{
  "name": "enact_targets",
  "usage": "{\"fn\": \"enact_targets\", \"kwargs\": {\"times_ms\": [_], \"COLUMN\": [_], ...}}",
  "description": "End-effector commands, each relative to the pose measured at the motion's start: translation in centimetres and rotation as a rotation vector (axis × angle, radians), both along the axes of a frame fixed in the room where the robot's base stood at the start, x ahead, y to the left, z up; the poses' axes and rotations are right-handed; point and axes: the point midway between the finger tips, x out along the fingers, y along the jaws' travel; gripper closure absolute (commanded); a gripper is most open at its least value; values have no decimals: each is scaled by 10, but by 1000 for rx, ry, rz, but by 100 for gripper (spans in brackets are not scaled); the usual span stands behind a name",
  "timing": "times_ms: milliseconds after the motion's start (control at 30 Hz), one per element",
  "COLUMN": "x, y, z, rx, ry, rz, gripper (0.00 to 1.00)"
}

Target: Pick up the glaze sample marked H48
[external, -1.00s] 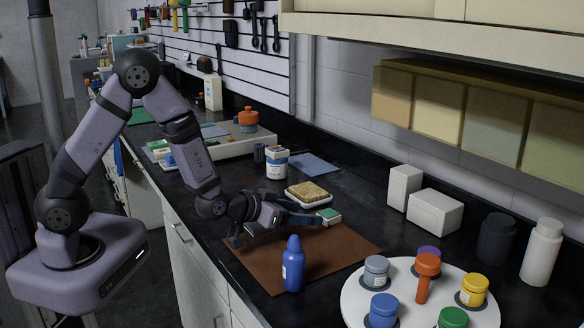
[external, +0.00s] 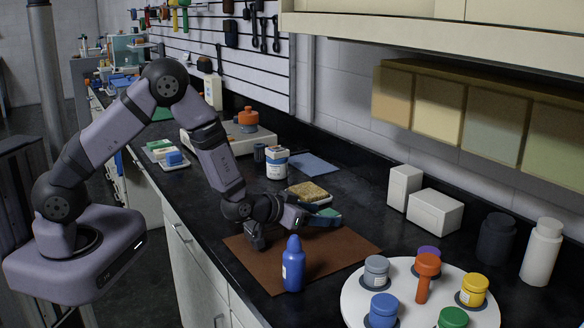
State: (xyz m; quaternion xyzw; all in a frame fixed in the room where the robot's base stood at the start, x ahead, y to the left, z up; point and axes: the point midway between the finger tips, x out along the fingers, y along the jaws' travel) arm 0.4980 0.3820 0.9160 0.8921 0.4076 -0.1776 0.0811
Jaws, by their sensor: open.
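I cannot read the mark H48 on anything in view. A small block with a green top (external: 329,213) lies at the far edge of the brown mat (external: 345,251), partly hidden by my gripper. It may or may not be the sample. My gripper (external: 289,229) is open, low over the far part of the mat. One finger is at the left and the other is close to the green-topped block; I cannot tell whether they touch. No object shows clearly between the fingers.
A blue bottle (external: 293,268) stands on the mat's near part. A tan sponge (external: 308,192) on a dish and a white-and-blue jar (external: 276,164) stand behind. A round white tray (external: 354,300) with several coloured jars is at lower right. White boxes (external: 434,212) stand near the wall.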

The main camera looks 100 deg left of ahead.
Motion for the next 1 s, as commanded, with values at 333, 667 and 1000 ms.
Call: {"fn": "enact_targets", "kwargs": {"times_ms": [333,667,1000], "x": [0,0,0], "y": [0,0,0], "z": [0,1,17], "rx": [0,2,2], "ry": [0,-1,-3], "rz": [0,0,0], "gripper": [82,86,86]}}
